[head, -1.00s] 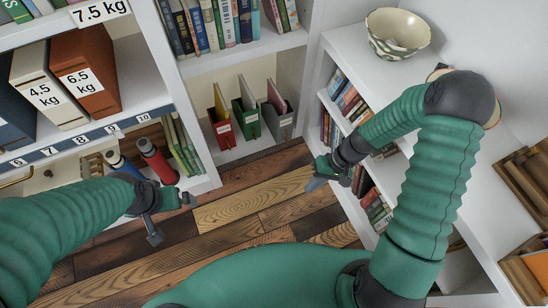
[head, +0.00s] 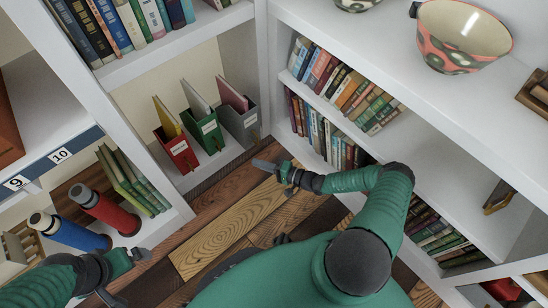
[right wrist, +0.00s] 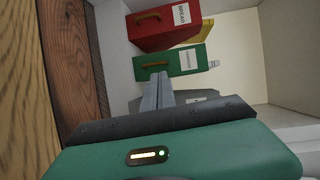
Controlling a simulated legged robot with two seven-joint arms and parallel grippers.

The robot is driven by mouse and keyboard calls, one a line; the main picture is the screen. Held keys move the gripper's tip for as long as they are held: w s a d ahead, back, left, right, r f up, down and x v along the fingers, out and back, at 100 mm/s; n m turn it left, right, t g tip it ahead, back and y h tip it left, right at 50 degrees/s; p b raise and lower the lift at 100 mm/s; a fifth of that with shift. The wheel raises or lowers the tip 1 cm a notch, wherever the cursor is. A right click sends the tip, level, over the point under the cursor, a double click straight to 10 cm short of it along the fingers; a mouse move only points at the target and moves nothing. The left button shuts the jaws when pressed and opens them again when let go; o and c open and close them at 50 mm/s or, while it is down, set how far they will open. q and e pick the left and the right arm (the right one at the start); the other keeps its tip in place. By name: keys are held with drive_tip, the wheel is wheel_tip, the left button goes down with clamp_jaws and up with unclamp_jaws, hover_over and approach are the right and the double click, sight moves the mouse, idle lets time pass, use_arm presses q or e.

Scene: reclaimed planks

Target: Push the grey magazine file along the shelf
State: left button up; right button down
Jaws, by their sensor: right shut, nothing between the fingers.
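The grey magazine file (head: 240,122) stands upright at the right end of a row on the low shelf (head: 194,175) in the head view. The green file (head: 207,135) is to its left and the red file (head: 177,149) beyond that. My right gripper (head: 262,165) is shut and empty, in front of and below the grey file, apart from it in the head view. In the right wrist view the shut fingers (right wrist: 158,92) point towards the files and hide much of the grey file (right wrist: 205,96). My left gripper (head: 130,275) is at the lower left, its fingers apart and empty.
Red (head: 103,209) and blue (head: 68,232) bottles stand on the left shelf near my left gripper. A bookcase (head: 285,78) with several books borders my right arm. A patterned bowl (head: 461,38) stands on top. Wooden floor (head: 225,228) lies open between the shelves.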

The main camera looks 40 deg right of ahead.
drive_tip(key=d+f+m+t+h, duration=0.3)
drive_tip(key=d+m+h, duration=0.2)
drive_tip(key=d+h, duration=0.25)
drive_tip(key=w+b, duration=0.4)
drive_tip(key=w, duration=0.3)
drive_tip(key=shift+b, duration=0.3)
